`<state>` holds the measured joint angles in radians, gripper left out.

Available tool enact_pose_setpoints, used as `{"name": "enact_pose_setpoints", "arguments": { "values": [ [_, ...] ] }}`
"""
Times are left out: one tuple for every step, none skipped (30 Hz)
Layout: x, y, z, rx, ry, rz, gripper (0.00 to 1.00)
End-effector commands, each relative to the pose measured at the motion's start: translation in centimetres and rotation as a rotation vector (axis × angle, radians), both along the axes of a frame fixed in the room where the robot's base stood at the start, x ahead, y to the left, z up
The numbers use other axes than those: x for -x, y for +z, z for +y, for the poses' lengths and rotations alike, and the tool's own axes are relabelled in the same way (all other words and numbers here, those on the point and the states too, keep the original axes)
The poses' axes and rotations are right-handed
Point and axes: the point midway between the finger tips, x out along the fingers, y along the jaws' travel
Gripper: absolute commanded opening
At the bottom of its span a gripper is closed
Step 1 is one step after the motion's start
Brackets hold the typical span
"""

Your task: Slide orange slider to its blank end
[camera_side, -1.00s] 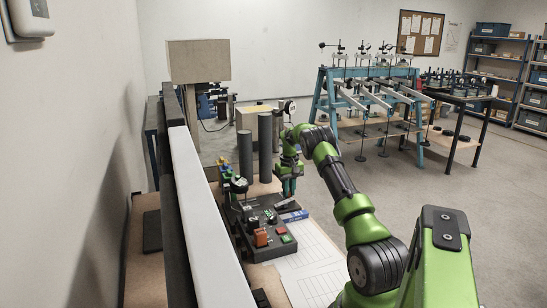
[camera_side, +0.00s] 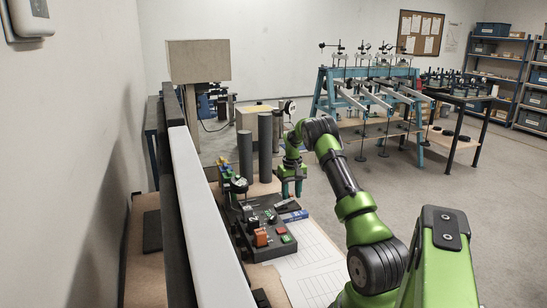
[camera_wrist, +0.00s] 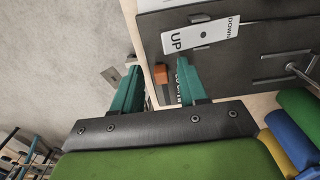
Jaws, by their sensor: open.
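A small orange slider block (camera_wrist: 161,76) shows between my gripper's two teal fingers in the wrist view, at the edge of a dark box. My gripper (camera_wrist: 158,66) is open, with one finger on each side of the block. I cannot tell whether either finger touches it. The right finger partly hides a strip with white lettering beside the block. In the side view my gripper (camera_side: 291,194) points down at the far right end of the dark control panel. The slider cannot be made out clearly there.
A white UP/DOWN plate (camera_wrist: 201,36) lies on the dark box, with a metal lever (camera_wrist: 290,68) to its right. Green, blue and yellow pieces (camera_wrist: 290,135) lie at lower right. Grey cylinders (camera_side: 265,148) stand behind the panel. White paper (camera_side: 312,262) lies in front.

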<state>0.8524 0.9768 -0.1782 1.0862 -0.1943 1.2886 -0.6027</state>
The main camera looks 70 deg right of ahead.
Motion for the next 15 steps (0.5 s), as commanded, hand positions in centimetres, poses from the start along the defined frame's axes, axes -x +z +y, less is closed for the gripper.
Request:
{"name": "enact_pose_setpoints", "arguments": {
  "values": [
    [0.0, 0.0, 0.0, 0.001, 0.0, -0.001, 0.43],
    [0.0, 0.0, 0.0, 0.001, 0.0, -0.001, 0.43],
    [-0.1, 0.1, 0.0, 0.001, 0.0, -0.001, 0.43],
    [-0.1, 0.3, 0.0, 0.001, 0.001, -0.001, 0.43],
    [-0.1, 0.5, 0.0, 0.001, 0.0, -0.001, 0.43],
    [-0.1, 0.9, -0.1, 0.003, 0.001, -0.003, 0.43],
    [-0.1, 1.3, -0.1, 0.004, 0.001, -0.004, 0.43],
    [-0.1, 1.8, -0.1, 0.004, 0.001, -0.004, 0.43],
    [-0.1, 2.5, -0.1, 0.004, 0.0, -0.004, 0.43],
    [-0.1, 3.1, -0.1, 0.006, 0.0, -0.004, 0.43],
    [-0.1, 3.8, -0.1, 0.006, 0.001, -0.004, 0.43],
    [-0.2, 4.7, -0.1, 0.005, 0.001, -0.005, 0.43],
    [-0.2, 5.5, -0.1, 0.005, 0.001, -0.005, 0.43],
    [-0.2, 6.2, -0.1, 0.006, 0.001, -0.005, 0.43],
    [-0.2, 7.2, -0.1, 0.006, 0.001, -0.004, 0.43]
  ]
}}
